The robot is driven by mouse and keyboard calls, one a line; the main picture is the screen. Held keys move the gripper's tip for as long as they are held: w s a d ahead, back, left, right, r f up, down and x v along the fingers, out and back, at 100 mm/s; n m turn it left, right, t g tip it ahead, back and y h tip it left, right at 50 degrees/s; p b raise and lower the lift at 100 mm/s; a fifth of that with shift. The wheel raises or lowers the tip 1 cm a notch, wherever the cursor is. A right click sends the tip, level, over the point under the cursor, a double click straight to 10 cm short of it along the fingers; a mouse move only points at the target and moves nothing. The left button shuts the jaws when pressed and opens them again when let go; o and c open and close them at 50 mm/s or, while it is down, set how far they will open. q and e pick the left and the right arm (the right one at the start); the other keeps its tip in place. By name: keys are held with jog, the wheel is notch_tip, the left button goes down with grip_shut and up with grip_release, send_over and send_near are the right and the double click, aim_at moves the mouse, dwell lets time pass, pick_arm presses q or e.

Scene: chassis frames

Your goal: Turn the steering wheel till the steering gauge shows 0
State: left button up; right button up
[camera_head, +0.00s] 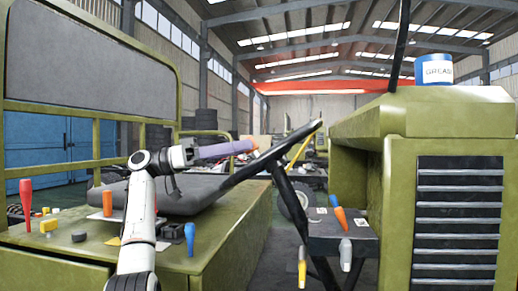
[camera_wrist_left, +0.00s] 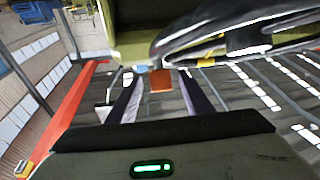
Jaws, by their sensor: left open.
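The dark steering wheel (camera_head: 293,136) shows nearly edge-on and tilted in the head view, right of my left gripper (camera_head: 246,147). That gripper points right, its tips close to the wheel's rim. In the left wrist view the fingers of my left gripper (camera_wrist_left: 160,77) are apart. A small orange piece (camera_wrist_left: 160,82) shows between them; I cannot tell whether it belongs to the wheel. The black wheel rim (camera_wrist_left: 215,30) curves across the upper right there. I cannot make out whether the fingers touch the wheel. No steering gauge reading is legible. My right gripper is not in view.
A dark seat cushion (camera_head: 175,193) lies below my left forearm. Levers and knobs, including a red lever (camera_head: 26,196) and a blue one (camera_head: 190,238), stand on the green deck. A dark stand with coloured handles (camera_head: 340,218) is at right. A grease can (camera_head: 434,69) sits on the hood.

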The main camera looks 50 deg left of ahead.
pick_arm(q)
jog(key=v, duration=0.3)
jog(key=shift+s+a, duration=0.25)
jog(key=shift+s, duration=0.05)
